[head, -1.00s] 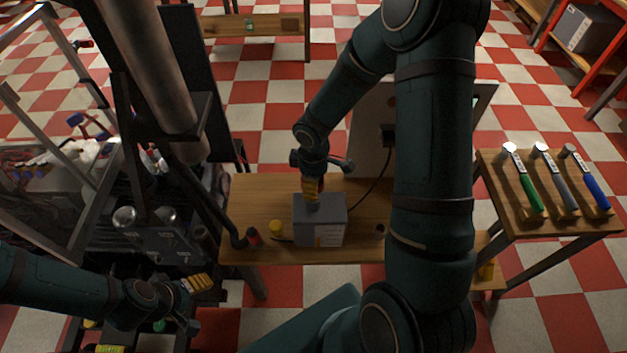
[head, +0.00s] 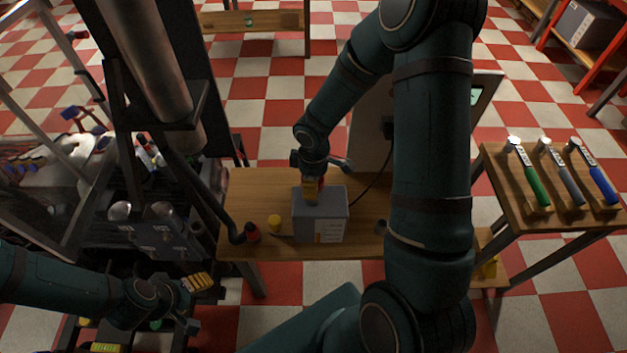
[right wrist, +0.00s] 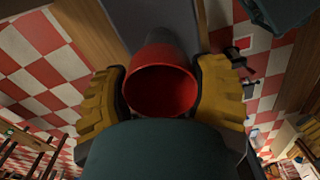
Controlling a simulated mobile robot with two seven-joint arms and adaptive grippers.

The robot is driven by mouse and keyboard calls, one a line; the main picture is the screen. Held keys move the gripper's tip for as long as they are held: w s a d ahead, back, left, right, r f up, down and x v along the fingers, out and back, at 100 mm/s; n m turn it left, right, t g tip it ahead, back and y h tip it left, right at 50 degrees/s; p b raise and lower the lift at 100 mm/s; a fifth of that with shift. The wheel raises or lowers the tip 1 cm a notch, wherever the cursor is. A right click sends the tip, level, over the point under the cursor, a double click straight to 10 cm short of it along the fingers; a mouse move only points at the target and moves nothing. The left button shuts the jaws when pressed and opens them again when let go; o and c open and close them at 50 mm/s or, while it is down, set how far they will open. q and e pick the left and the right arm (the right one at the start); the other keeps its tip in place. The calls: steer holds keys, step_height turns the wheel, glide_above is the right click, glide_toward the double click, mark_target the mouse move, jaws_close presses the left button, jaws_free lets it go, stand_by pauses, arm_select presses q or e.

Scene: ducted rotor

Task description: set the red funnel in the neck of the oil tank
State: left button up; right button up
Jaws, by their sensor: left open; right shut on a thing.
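The red funnel (right wrist: 160,88) is between the yellow finger pads of my right gripper (right wrist: 160,95) in the right wrist view, its wide mouth facing the camera. The right gripper is shut on it. In the head view the right gripper (head: 311,190) is at the top of the grey box-shaped oil tank (head: 320,226), and only a sliver of red shows beside its fingers. The tank's neck and the funnel's lower end are hidden, so I cannot tell whether the funnel is in the neck. My left gripper (head: 165,312) is open at the lower left, away from the tank.
The tank stands on a wooden bench (head: 240,200). A yellow cup-like piece (head: 274,223) and a red-capped piece (head: 251,232) are left of it. A panel with a cable stands behind. Hammers lie on a side table (head: 505,222) at right. A dark metal frame fills the left.

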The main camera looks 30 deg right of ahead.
steer(key=o, duration=1.3)
steer(key=shift+c, duration=0.2)
steer(key=shift+r, duration=0.1)
step_height(320, 180, up, 12)
steer(key=shift+s, duration=0.1)
